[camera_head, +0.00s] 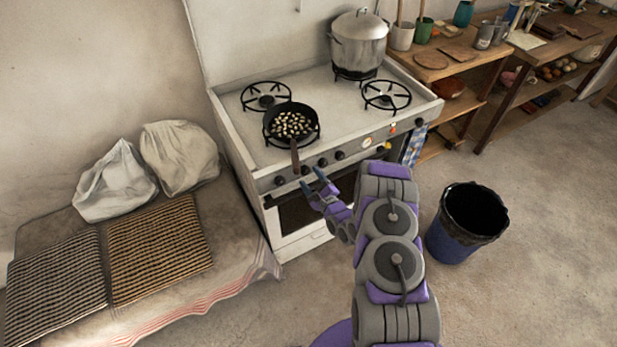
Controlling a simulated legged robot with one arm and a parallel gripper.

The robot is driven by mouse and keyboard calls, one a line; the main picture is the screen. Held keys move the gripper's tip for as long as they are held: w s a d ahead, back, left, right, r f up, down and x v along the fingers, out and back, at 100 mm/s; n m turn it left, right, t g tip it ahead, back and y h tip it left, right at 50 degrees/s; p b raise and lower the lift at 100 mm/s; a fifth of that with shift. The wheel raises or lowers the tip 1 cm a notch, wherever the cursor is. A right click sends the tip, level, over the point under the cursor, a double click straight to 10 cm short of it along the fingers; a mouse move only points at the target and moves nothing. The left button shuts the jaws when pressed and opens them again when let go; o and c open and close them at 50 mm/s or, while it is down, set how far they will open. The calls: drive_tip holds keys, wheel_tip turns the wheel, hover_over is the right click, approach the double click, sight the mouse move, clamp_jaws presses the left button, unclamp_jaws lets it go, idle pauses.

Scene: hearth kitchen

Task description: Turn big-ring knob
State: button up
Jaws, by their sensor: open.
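The white stove (235,120) stands against the wall with a row of several dark knobs (322,162) along its front panel. Which of them is the big-ring knob I cannot tell. My gripper (312,180) is open and empty, its fingers pointing at the left part of the panel, just in front of the knobs below the pan handle. Whether a finger touches a knob is not clear. A black frying pan (309,139) with pale pieces in it sits on the front left burner, its handle (295,158) sticking out over the panel edge.
A lidded metal pot (358,45) stands on a back burner. The burners at back left (265,96) and front right (387,96) are empty. A blue bin (455,240) stands right of my arm.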

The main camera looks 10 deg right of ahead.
drive_tip(key=shift+x, duration=1.2)
drive_tip(key=shift+c, duration=0.4)
drive_tip(key=c, duration=1)
